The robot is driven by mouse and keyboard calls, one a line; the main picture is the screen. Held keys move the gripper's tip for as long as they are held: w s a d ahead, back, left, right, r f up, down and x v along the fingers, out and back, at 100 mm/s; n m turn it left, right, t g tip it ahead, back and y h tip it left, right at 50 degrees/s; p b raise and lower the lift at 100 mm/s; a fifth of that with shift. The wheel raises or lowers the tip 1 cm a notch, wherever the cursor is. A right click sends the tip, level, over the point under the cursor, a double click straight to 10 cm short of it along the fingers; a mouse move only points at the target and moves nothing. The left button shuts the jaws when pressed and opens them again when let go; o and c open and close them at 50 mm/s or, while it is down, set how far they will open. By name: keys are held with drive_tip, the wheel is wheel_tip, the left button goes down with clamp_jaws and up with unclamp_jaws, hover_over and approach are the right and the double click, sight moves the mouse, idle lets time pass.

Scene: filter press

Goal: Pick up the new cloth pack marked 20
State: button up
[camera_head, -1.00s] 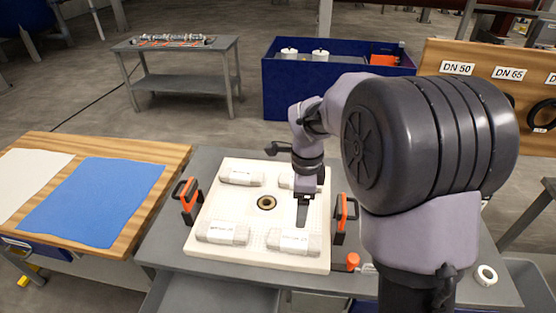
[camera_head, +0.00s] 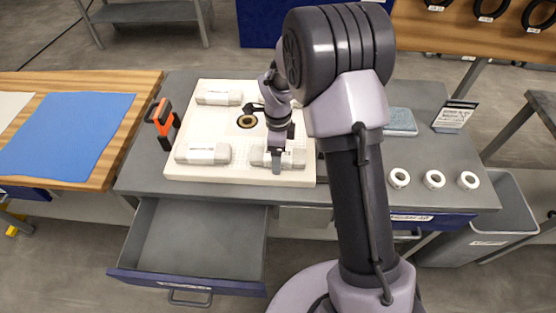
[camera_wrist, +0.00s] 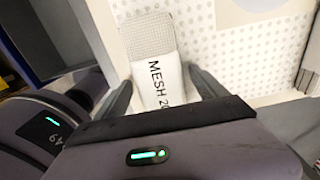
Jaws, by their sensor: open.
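The cloth pack marked MESH 20 (camera_wrist: 155,70) is a pale rolled bundle, seen in the wrist view between my open fingers (camera_wrist: 162,88). The end of its label is partly hidden by my gripper body. In the head view my gripper (camera_head: 277,166) points down over the front right pack (camera_head: 297,158) on the white perforated plate (camera_head: 240,178). I cannot tell whether the fingers touch the pack. Two more packs lie at the front left (camera_head: 203,153) and back left (camera_head: 219,93); their labels are too small to read. The back right of the plate is hidden by my arm.
An orange-and-black handle (camera_head: 163,118) stands left of the plate. An open, empty drawer (camera_head: 195,240) juts out in front. White rings (camera_head: 434,180) and a blue-grey pad (camera_head: 400,121) lie to the right.

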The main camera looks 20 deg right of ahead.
drive_tip(key=shift+r, duration=0.1)
drive_tip(key=shift+c, duration=0.2)
drive_tip(key=c, duration=1.5)
